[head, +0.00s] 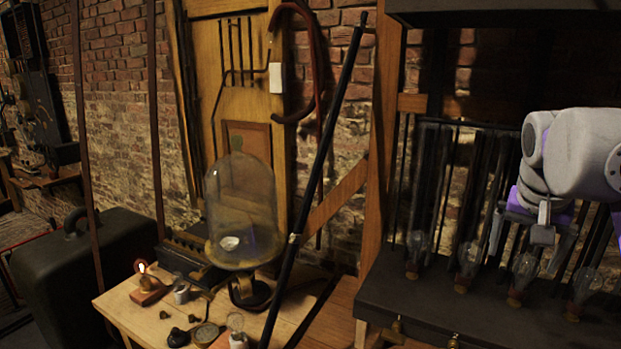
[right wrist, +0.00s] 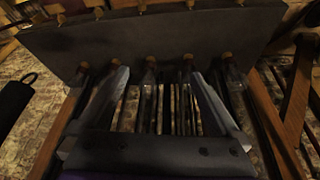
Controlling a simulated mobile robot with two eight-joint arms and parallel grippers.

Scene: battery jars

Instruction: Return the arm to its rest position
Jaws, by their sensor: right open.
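My right gripper (head: 532,243) hangs from the pale grey wrist of my right arm at the right of the head view. Dark vertical rods and the row of jars show beyond the fingers there. Whether the fingers touch a jar or rod cannot be told. My left gripper is not in view.
A dark slanted pole (head: 318,165) and wooden post (head: 378,140) stand left of the shelf. A dark case (head: 75,285) stands far left.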

